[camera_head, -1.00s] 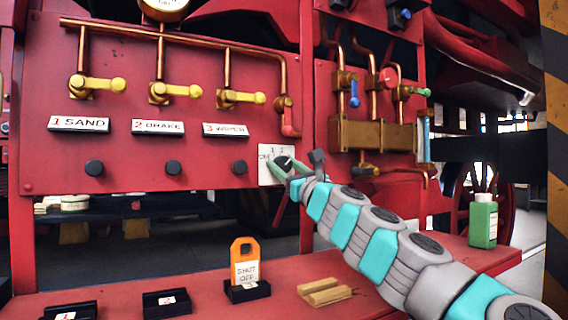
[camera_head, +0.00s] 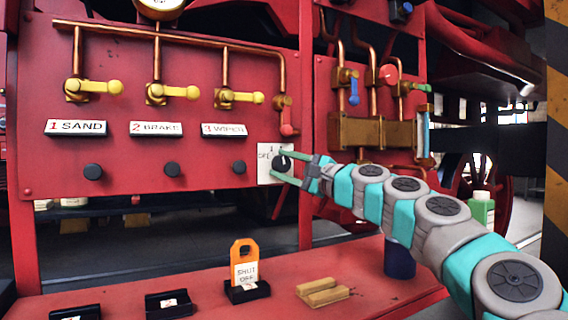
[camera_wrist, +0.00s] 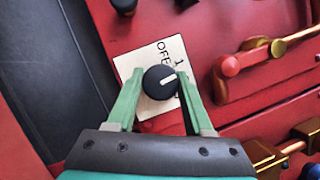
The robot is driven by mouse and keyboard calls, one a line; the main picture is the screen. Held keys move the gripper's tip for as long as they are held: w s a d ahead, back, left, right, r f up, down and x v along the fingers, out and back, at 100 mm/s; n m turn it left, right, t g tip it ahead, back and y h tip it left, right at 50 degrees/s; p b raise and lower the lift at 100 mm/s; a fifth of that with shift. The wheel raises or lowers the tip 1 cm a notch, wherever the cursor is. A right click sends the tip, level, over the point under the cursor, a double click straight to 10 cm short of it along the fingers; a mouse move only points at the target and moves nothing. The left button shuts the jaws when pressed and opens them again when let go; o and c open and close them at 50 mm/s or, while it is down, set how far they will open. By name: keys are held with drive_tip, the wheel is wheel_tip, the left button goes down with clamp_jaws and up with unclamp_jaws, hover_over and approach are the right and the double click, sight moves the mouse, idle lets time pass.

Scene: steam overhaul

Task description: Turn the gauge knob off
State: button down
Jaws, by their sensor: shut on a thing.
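The gauge knob (camera_head: 282,163) is a round black knob with a white pointer line, set on a white label plate on the red panel. In the wrist view the knob (camera_wrist: 160,82) sits between my fingers, and its white line points toward the upper right of the picture. The plate (camera_wrist: 150,54) bears the letters "OFF", partly hidden by the knob, and other small marks. My gripper (camera_head: 282,166) has green fingers, one on each side of the knob. In the wrist view my gripper (camera_wrist: 158,92) is closed about it.
Three black knobs (camera_head: 172,169) stand left under the labels SAND, BRAKE and WIPER (camera_head: 224,130). Yellow valve levers (camera_head: 180,92) and copper pipes are above. A red-handled valve (camera_wrist: 231,66) is close right of my fingers. An orange SHUT OFF tag (camera_head: 244,252) stands on the red bench.

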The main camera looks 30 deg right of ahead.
drive_tip(key=n+g, duration=0.1)
drive_tip(key=n, duration=0.2)
drive_tip(key=n+g, duration=0.1)
drive_tip(key=n, duration=0.2)
drive_tip(key=shift+d+r+n+g, duration=0.1)
drive_tip(key=shift+r+n+g, duration=0.05)
drive_tip(key=shift+n+g, duration=0.15)
drive_tip(key=shift+n+g+h, duration=0.6)
drive_tip(key=shift+n, duration=1)
drive_tip(key=shift+c, duration=1.5)
unclamp_jaws()
drive_tip(key=v, duration=0.7)
drive_tip(key=shift+s, duration=0.3)
